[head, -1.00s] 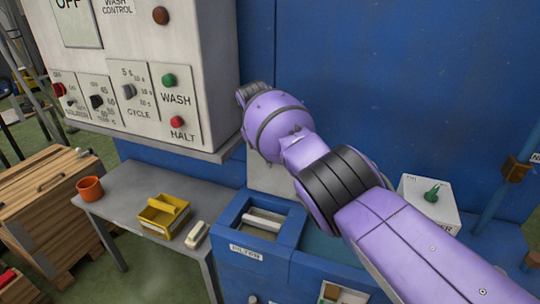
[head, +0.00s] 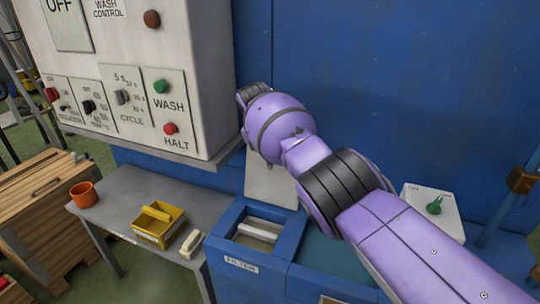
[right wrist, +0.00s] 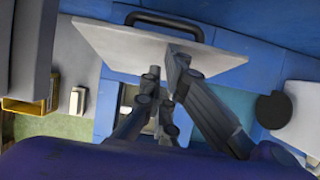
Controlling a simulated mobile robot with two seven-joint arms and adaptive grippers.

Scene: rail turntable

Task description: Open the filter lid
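The blue filter box (head: 217,239), labelled FILTER, stands at lower middle in the head view. Its top opening shows a pale bar-like insert (head: 260,231). A pale grey plate, which looks like the filter lid (head: 272,187), stands raised behind the opening, partly hidden by my right arm. In the right wrist view the lid (right wrist: 110,45) spans the top, with a dark handle (right wrist: 165,22) at its far edge. My right gripper's fingertips (right wrist: 167,68) are close in front of the lid, off the handle. Contact cannot be told, and the finger gap looks narrow. My left gripper is out of view.
A control cabinet (head: 205,75) overhangs at left. A grey table (head: 120,195) below it holds an orange cup (head: 83,194), a yellow caddy (head: 150,235) and a pale block (head: 192,243). A white box with a green knob (head: 435,206) stands right of my arm. A blue wall closes the back.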

